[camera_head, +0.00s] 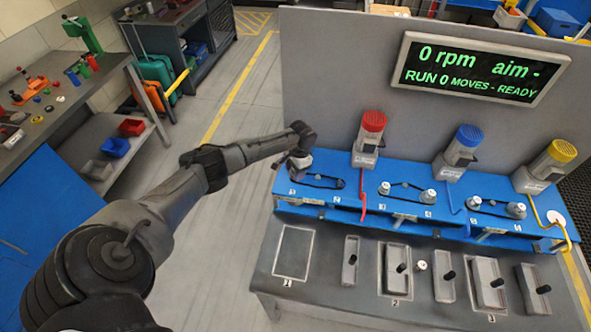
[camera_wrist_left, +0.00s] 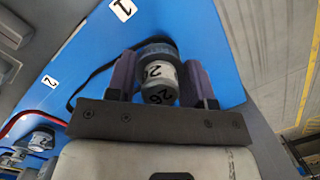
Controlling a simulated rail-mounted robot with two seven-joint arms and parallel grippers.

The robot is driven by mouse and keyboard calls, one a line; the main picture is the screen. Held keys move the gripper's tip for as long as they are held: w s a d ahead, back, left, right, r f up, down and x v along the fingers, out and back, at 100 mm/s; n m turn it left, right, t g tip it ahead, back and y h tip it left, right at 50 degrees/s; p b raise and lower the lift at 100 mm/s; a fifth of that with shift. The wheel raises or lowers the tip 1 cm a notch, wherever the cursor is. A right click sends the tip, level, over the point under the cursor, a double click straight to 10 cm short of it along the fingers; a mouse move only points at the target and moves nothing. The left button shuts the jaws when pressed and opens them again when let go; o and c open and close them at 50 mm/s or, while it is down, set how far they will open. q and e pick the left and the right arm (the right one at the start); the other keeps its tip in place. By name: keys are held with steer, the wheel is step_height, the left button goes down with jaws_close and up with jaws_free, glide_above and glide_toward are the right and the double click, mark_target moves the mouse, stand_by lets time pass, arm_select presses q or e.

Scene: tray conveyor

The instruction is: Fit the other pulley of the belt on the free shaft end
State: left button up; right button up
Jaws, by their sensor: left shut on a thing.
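My left gripper (camera_head: 299,164) is at the left end of the blue bench (camera_head: 365,212), at station 1. In the left wrist view its purple fingers (camera_wrist_left: 160,78) are shut on a grey pulley (camera_wrist_left: 158,95) with a dark number on its side. Another numbered grey part (camera_wrist_left: 156,53) shows just behind the pulley; I cannot tell whether the pulley is seated on a shaft. A black belt (camera_head: 325,181) runs right from the gripper at station 1; it also shows in the left wrist view (camera_wrist_left: 92,84). My right gripper is out of view.
Stations 2 and 3 have belted pulleys (camera_head: 428,196). A screen (camera_head: 480,68) reads 0 rpm.

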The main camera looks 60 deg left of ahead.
arm_select(q)
steer(key=shift+f, duration=0.45)
steer(key=shift+f+b, duration=0.6)
steer(key=shift+f, duration=0.1)
steer(key=o, duration=1)
steer(key=shift+r, duration=0.5)
steer(key=r, duration=0.4)
steer(key=w+r, duration=0.1)
steer(key=r, duration=0.3)
steer(key=w+r, duration=0.1)
steer(key=r, duration=0.3)
steer(key=shift+r+p, duration=0.3)
steer(key=shift+r, duration=0.05)
